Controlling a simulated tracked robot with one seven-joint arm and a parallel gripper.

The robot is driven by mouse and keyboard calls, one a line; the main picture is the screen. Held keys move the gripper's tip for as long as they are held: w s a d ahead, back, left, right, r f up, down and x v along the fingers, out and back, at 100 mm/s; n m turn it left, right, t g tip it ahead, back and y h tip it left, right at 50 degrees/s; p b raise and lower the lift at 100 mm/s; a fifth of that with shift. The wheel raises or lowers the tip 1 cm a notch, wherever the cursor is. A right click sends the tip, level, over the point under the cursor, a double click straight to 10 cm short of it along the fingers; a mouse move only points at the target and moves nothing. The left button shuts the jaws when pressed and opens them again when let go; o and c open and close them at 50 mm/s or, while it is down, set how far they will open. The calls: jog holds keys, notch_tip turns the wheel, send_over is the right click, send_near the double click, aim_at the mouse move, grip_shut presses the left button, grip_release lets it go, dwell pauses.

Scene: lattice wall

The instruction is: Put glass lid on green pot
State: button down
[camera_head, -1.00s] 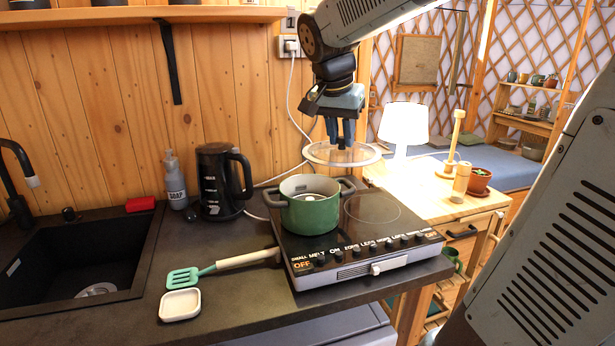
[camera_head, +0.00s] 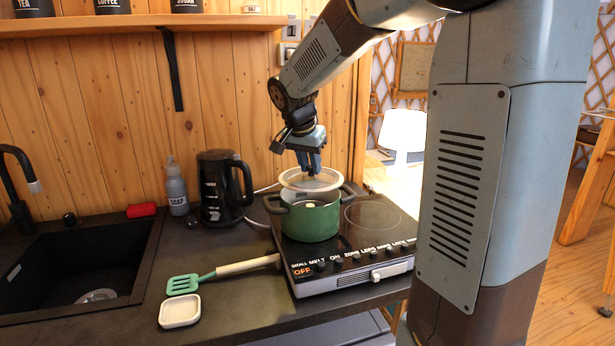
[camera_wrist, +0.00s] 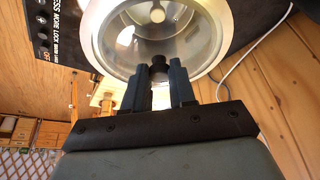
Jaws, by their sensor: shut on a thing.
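The green pot (camera_head: 310,219) stands on the left side of the black cooktop (camera_head: 365,262), its rim partly hidden by the lid. The glass lid (camera_head: 322,180) has a pale rim and hangs just above the pot, roughly level and slightly to the right of its centre. My gripper (camera_head: 310,168) is shut on the lid's knob from above. In the wrist view, the fingers (camera_wrist: 160,85) hold the dark knob, and the pot's inside shows through the glass lid (camera_wrist: 190,55). I cannot tell whether the lid's edge touches the pot.
A black kettle (camera_head: 224,188) and a soap bottle (camera_head: 177,190) stand left of the cooktop. A green spatula (camera_head: 183,284) and a small white dish (camera_head: 180,311) lie on the counter (camera_head: 235,305) in front. A wooden shelf (camera_head: 150,22) is above. A lit lamp (camera_head: 403,132) stands behind right.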

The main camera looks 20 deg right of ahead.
aim_at(308, 170)
jog(key=shift+w+f, duration=0.15)
jog(key=shift+f, duration=0.75)
jog(key=shift+w+f, duration=0.1)
jog(key=shift+f, duration=0.75)
jog(key=shift+f, duration=0.4)
jog(key=c, duration=0.9)
grip_release()
jog(key=shift+r, duration=0.1)
jog(key=shift+a+r, duration=0.1)
jog(key=shift+r, duration=0.4)
jog(key=v, duration=1.1)
jog(key=s+d+f+n+y, duration=0.1)
jog(key=s+n, duration=0.2)
jog(key=s, duration=0.5)
jog(key=s+d+f+n+t+y, duration=0.1)
jog(key=s+f+n, duration=0.1)
jog(key=s, duration=0.6)
jog(key=s+d+f+n+t+y, duration=0.1)
jog(key=s+n, duration=0.3)
jog(key=s, duration=0.5)
jog(key=shift+d+f, duration=0.1)
jog(key=shift+f, duration=0.55)
